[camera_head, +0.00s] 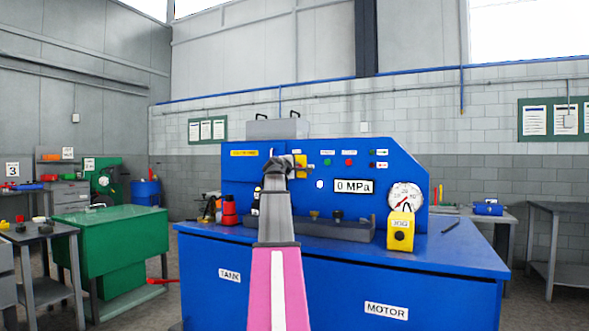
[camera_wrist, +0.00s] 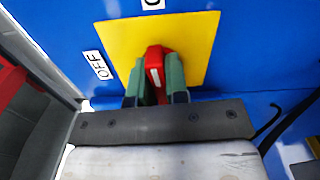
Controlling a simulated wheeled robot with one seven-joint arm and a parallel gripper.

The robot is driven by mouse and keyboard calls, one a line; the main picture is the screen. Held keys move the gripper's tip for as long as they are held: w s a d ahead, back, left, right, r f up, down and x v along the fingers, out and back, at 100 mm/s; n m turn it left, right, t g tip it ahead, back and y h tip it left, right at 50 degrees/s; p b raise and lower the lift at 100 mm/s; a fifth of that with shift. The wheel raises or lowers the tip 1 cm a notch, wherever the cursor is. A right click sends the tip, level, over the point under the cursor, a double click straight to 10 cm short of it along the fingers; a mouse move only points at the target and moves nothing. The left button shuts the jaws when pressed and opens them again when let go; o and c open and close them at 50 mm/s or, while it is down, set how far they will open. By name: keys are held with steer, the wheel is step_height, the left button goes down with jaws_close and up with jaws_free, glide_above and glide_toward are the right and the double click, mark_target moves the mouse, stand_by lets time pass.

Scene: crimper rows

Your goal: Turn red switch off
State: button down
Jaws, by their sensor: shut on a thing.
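The red switch (camera_wrist: 154,60) is a red knob with a white line on a yellow plate (camera_wrist: 197,45), in the wrist view. A label reading OFF (camera_wrist: 97,65) is left of the plate, and another label, partly cut off, is at the top edge. The knob's white line points roughly up toward that top label. My gripper (camera_wrist: 156,78) has its two green fingers on either side of the knob, shut on it. In the head view my gripper (camera_head: 283,166) is at the blue panel (camera_head: 240,174), over the yellow plate (camera_head: 301,160); the knob is hidden there by my arm.
The blue bench (camera_head: 330,265) carries a display reading 0 MPa (camera_head: 353,186), a round gauge (camera_head: 405,197), a yellow JOG box (camera_head: 400,231) and red bottles (camera_head: 229,210). A green cabinet (camera_head: 112,235) stands at left. A dark hooked cable (camera_wrist: 273,122) is right of my gripper.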

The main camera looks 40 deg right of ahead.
steer(key=n, duration=0.8)
steer(key=shift+n, duration=0.4)
steer(key=n, duration=0.4)
steer(key=shift+n, duration=2)
steer(key=c, duration=1.1)
jaws_free()
steer(key=shift+a, duration=0.1)
steer(key=v, duration=1)
steer(key=shift+s+a, duration=0.2)
steer(key=shift+a, duration=0.1)
